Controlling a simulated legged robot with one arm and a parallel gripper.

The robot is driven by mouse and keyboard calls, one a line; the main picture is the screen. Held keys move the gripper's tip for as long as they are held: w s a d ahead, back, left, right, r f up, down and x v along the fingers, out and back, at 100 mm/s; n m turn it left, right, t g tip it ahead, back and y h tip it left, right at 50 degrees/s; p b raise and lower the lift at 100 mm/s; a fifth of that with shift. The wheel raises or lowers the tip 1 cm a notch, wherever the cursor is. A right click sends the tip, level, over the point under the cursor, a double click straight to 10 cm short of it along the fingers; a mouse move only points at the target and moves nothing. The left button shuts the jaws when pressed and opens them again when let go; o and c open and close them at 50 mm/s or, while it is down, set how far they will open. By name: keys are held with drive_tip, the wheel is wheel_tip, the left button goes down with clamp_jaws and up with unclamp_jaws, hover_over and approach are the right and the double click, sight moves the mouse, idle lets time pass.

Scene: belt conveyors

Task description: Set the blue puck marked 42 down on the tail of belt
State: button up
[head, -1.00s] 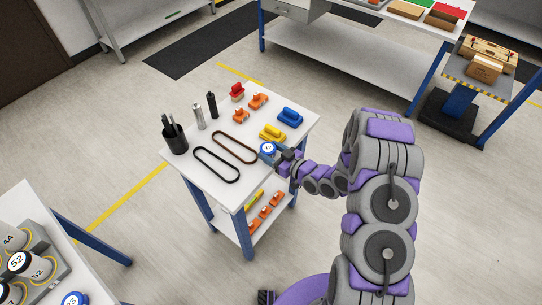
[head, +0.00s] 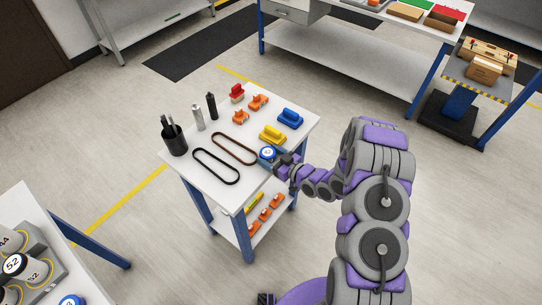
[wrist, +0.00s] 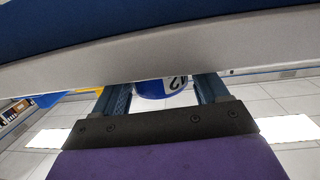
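The blue puck (head: 267,152) with a white top face marked 42 is at the right edge of the small white table. It also shows in the wrist view (wrist: 160,88), with "42" visible. My gripper (head: 275,158) reaches in from the right, and its fingers (wrist: 163,95) stand on both sides of the puck, shut on it. Whether the puck touches the tabletop cannot be told. A black belt loop (head: 215,182) and a brown belt loop (head: 234,161) lie flat on the table to its left. In the wrist view the puck's upper part is hidden.
The small table (head: 205,193) also bears a black cup (head: 174,139), upright cylinders, and red, orange, yellow and blue pieces. A lower-left bench holds other numbered pucks (head: 14,264). A grey and blue edge (wrist: 150,50) crosses the top of the wrist view, close to the fingers.

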drive_tip(key=p+v, duration=0.2)
drive_tip(key=v, duration=1)
drive_tip(key=w+d+r+g+h, duration=0.1)
drive_tip(key=w+d+r+h, duration=0.1)
drive_tip(key=d+h, duration=0.3)
drive_tip(key=w+d+r+g+h, duration=0.2)
drive_tip(key=d+r+h, duration=0.15)
drive_tip(key=d, duration=0.25)
drive_tip(key=s+d+r+m+g+h, duration=0.1)
drive_tip(key=s+d+r+m+h, duration=0.25)
drive_tip(key=d+r, duration=0.2)
drive_tip(key=s+a+r+m+g+h, duration=0.1)
drive_tip(key=s+r+m+g, duration=0.1)
drive_tip(key=s+r, duration=0.3)
drive_tip(key=s+a+r+m+g+h, duration=0.1)
drive_tip(key=s+r, duration=0.5)
drive_tip(key=s, duration=0.6)
drive_tip(key=shift+s+a+r+m+g+h, duration=0.35)
drive_tip(key=shift+s+a+m+g+h, duration=0.1)
drive_tip(key=shift+m+g, duration=0.4)
drive_tip(key=shift+o, duration=0.2)
drive_tip(key=s+a+r+g+y, duration=0.1)
drive_tip(key=s+a, duration=0.3)
drive_tip(key=s, duration=0.5)
drive_tip(key=s+a+r+m+g+y, duration=0.1)
drive_tip(key=s+a+r+g, duration=0.2)
drive_tip(key=s, duration=0.6)
drive_tip(key=shift+a+r+y, duration=0.35)
drive_tip(key=shift+a+r, duration=0.1)
drive_tip(key=shift+a, duration=0.6)
